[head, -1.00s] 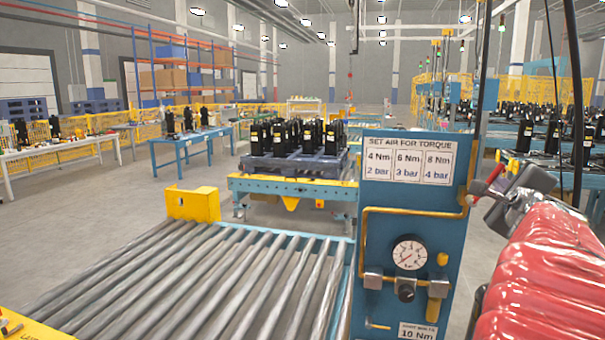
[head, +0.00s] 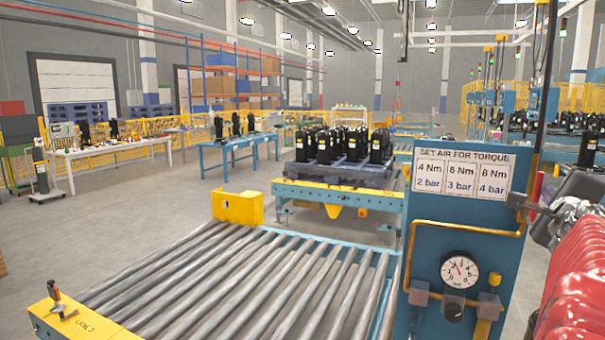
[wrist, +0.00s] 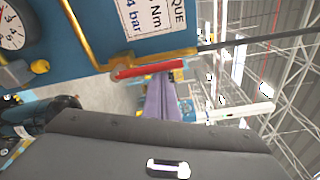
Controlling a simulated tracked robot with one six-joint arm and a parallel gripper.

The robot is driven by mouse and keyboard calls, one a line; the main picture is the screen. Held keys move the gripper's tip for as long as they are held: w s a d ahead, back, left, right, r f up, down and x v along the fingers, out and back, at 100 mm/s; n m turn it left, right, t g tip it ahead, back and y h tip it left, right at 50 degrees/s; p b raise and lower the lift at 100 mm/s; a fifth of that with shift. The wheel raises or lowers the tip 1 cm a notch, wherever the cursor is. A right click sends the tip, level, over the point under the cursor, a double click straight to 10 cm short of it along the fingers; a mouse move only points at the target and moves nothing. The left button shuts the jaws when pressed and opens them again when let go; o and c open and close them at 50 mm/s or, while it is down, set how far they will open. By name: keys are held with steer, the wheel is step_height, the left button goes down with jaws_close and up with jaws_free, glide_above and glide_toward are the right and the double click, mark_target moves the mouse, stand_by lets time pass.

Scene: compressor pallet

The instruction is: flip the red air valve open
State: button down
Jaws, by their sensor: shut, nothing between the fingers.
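The red valve handle (head: 537,188) is at the right edge of the blue panel (head: 440,240), beside the brass pipe (head: 465,231). In the head view it stands steeply. In the wrist view the red handle (wrist: 150,68) runs along the pipe (wrist: 82,35). My gripper (head: 556,220) is shut and empty, just right of the handle in the head view. Its dark body (wrist: 160,145) fills the lower wrist view. I cannot tell whether it touches the handle. The round gauge (head: 460,269) on the panel has its needle pointing to the upper left.
A torque sign (head: 462,172) is on the upper panel. A roller conveyor (head: 250,280) lies to the left, with a yellow end block (head: 237,207). Behind it, a pallet (head: 335,171) carries several black compressors (head: 345,144). A black hose hangs near the panel's right edge.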

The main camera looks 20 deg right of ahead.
steer(key=shift+w+a+r, duration=0.2)
steer(key=shift+r, duration=0.05)
stand_by(0.3)
steer(key=shift+r, duration=0.15)
step_height(320, 180, up, 9)
steer(key=shift+s+d, duration=0.15)
steer(key=shift+s, duration=0.05)
stand_by(1.1)
stand_by(0.4)
